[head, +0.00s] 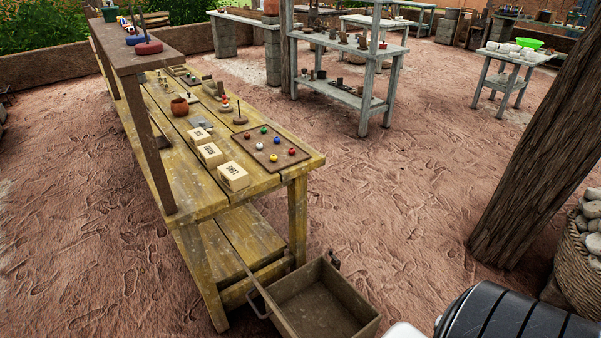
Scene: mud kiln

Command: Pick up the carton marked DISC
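Three small cream cartons with dark lettering on top stand in a row on the yellow wooden table: a near one (233,177), a middle one (211,154) and a far one (199,136). The lettering is small and turned, so I cannot tell for sure which carton is marked DISC. The cartons stand apart from each other, with nothing on top of them. Neither of my grippers is in view.
A brown tray (264,160) with coloured balls lies right of the cartons. A reddish pot (179,107) stands behind them. A raised shelf (130,56) runs along the table's left side. An open box (318,303) stands before the table. A thick post (535,150) rises at right.

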